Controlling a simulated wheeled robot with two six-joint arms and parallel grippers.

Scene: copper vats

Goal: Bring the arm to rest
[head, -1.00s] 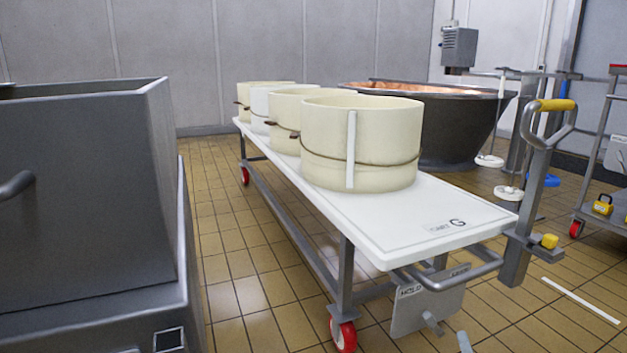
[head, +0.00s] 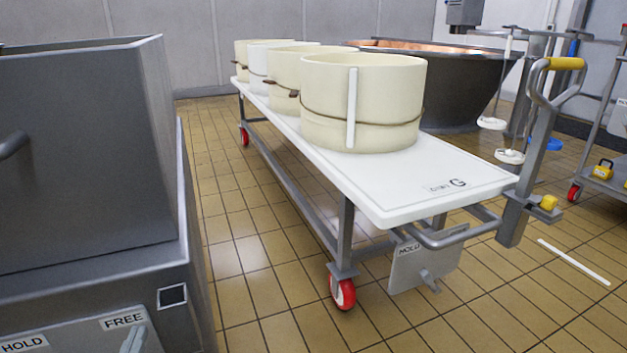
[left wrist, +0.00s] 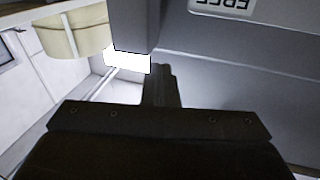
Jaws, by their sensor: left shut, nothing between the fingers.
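My left gripper (left wrist: 163,82) shows in the left wrist view as a dark bracket with its fingers together and nothing between them. A grey bar (left wrist: 132,25) comes down from the top edge close to the fingertips; whether it touches them I cannot tell. A label reading FREE (left wrist: 225,5) sits above on a grey surface. In the head view I cannot make out either gripper. A grey lever (head: 134,340) stands beside the FREE label (head: 123,322) on a panel at the lower left, cut by the frame edge.
A grey steel bin (head: 85,150) fills the left. A white-topped cart (head: 400,190) carries several cream tubs (head: 360,105), with a HOLD plate (head: 425,265) at its near end. A copper-lined vat (head: 465,90) stands behind. Tiled floor (head: 235,260) is open between bin and cart.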

